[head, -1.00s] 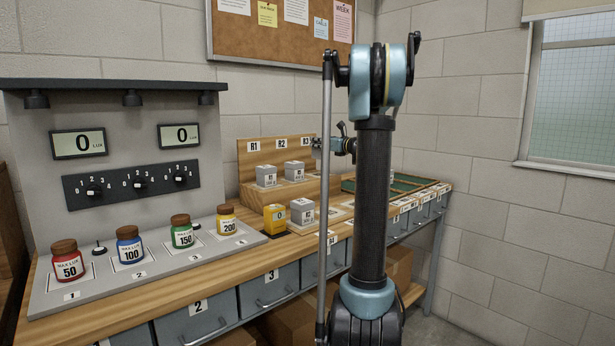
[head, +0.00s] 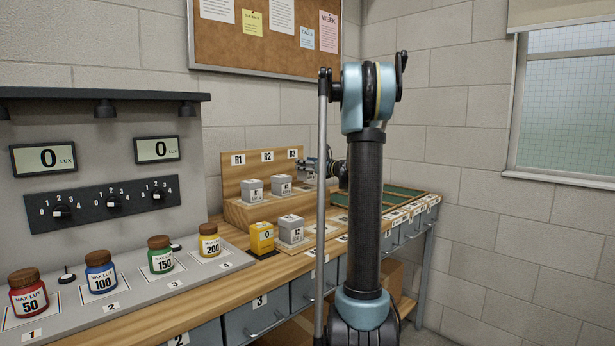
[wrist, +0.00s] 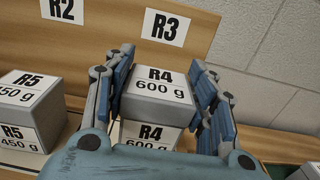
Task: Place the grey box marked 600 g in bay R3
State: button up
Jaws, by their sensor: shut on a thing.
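The grey box marked 600 g (wrist: 155,88) is between the fingers of my gripper (wrist: 160,105) in the wrist view. My gripper is shut on it, with a blue finger on each side. Its labels read R4 and 600 g. The R3 label (wrist: 165,27) is on the wooden back board just behind the box. I cannot tell whether the box touches the ledge. In the head view my gripper (head: 322,167) is right of the R3 label (head: 292,154), partly behind my arm.
A grey box marked R5, 450 g (wrist: 28,95) stands left of the held box, near the R2 label (wrist: 62,8). Another grey box (head: 252,189) stands under R1. In front are a yellow unit showing 0 (head: 262,238) and a box marked R2 (head: 290,229). A green-lined tray (head: 400,197) lies to the right.

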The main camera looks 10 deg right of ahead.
aim_at(311, 173)
jog(key=shift+f, duration=1.8)
jog(key=o, duration=1.6)
jog(key=shift+c, duration=0.2)
jog(key=shift+s, duration=0.1)
jog(key=v, duration=1.2)
